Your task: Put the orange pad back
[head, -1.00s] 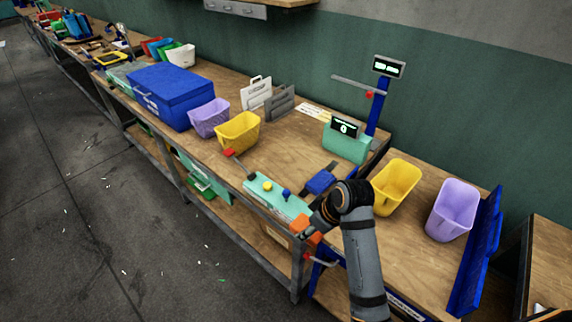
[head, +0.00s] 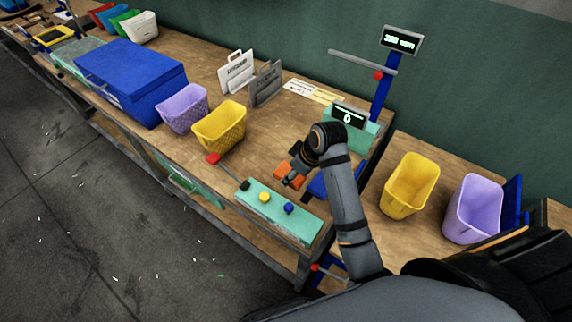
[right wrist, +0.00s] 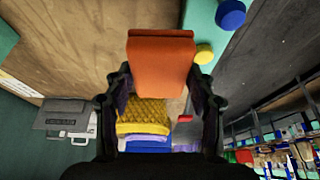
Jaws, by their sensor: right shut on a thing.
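My right gripper (head: 291,180) is shut on the orange pad (head: 286,171) and holds it beyond the teal button panel (head: 272,214), left of a blue part (head: 322,186) on the bench. I cannot tell whether the pad touches the bench. In the head view my arm partly hides the blue part. My left gripper is not in view.
A yellow bin (head: 220,127) and a purple bin (head: 183,107) stand left of the panel. Dark and white holders (head: 265,83) stand behind. A teal display box (head: 358,128) and blue post (head: 378,100) are at the back right. More bins (head: 409,186) stand right.

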